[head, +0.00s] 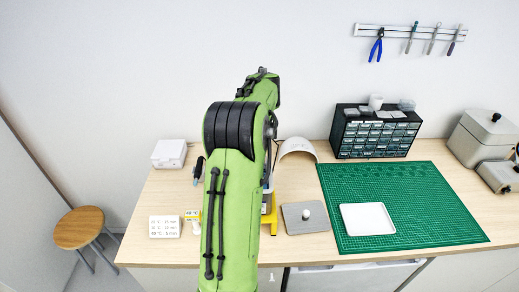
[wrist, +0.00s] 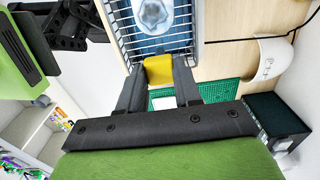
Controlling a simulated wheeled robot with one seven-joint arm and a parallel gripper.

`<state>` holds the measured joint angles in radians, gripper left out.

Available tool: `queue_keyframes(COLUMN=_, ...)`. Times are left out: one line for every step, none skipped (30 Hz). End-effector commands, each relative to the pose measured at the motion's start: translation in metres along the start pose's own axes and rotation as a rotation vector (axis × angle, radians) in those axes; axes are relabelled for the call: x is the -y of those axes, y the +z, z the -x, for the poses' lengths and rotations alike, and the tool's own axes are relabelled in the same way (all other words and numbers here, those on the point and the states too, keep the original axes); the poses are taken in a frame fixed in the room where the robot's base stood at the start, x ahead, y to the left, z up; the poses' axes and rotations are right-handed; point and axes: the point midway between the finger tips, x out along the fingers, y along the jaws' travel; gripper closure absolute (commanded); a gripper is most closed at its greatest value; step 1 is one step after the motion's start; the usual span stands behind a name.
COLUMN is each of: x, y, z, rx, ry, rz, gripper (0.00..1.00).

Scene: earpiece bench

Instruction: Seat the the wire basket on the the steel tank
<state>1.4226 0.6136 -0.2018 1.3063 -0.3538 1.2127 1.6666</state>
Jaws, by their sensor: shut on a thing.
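The wire basket (wrist: 126,48) shows at the top of the wrist view as a grid of thin bars. A pale blue round piece with a star-shaped middle (wrist: 153,16) shows inside its outline. My gripper (wrist: 158,80) is shut on the basket's yellow grip tab (wrist: 158,70), one dark finger on each side. In the head view my green arm hides the gripper and most of the basket. A yellow part (head: 269,221) and a grey edge show just right of the arm. I cannot make out the steel tank, or whether the basket touches it.
A grey lid with a white knob (head: 291,221) lies right of my arm. A white tray (head: 367,226) is on the green mat (head: 437,220). Small signs (head: 164,233) stand at left.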

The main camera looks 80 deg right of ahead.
Motion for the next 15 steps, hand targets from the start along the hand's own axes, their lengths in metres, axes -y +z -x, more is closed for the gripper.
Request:
queue_keyframes(x=0.0, y=0.0, z=-0.007, rx=0.001, ry=0.001, rz=0.001, gripper=0.97)
queue_keyframes(x=0.0, y=0.0, z=-0.009, rx=0.001, ry=0.001, rz=0.002, gripper=0.97)
queue_keyframes(x=0.0, y=0.0, z=-0.013, rx=0.001, ry=0.001, rz=0.002, gripper=0.97)
queue_keyframes(x=0.0, y=0.0, z=-0.015, rx=0.001, ry=0.001, rz=0.002, gripper=0.97)
queue_keyframes(x=0.0, y=0.0, z=-0.017, rx=0.001, ry=0.0, rz=0.001, gripper=0.97)
queue_keyframes(x=0.0, y=0.0, z=-0.021, rx=0.0, ry=0.0, rz=0.001, gripper=0.97)
queue_keyframes(x=0.0, y=0.0, z=-0.023, rx=0.0, ry=0.0, rz=0.001, gripper=0.97)
queue_keyframes(x=0.0, y=0.0, z=-0.025, rx=0.0, ry=0.001, rz=0.001, gripper=0.97)
queue_keyframes(x=0.0, y=0.0, z=-0.029, rx=0.0, ry=0.002, rz=0.001, gripper=0.97)
queue_keyframes(x=0.0, y=0.0, z=-0.031, rx=0.001, ry=0.002, rz=0.001, gripper=0.97)
queue_keyframes(x=0.0, y=0.0, z=-0.034, rx=0.001, ry=0.002, rz=0.002, gripper=0.97)
queue_keyframes(x=0.0, y=0.0, z=-0.037, rx=0.001, ry=0.001, rz=0.002, gripper=0.97)
queue_keyframes(x=0.0, y=0.0, z=-0.039, rx=0.001, ry=0.001, rz=0.002, gripper=0.97)
queue_keyframes(x=0.0, y=0.0, z=-0.041, rx=0.001, ry=0.0, rz=0.002, gripper=0.97)
queue_keyframes(x=0.0, y=0.0, z=-0.044, rx=0.0, ry=0.0, rz=0.002, gripper=0.97)
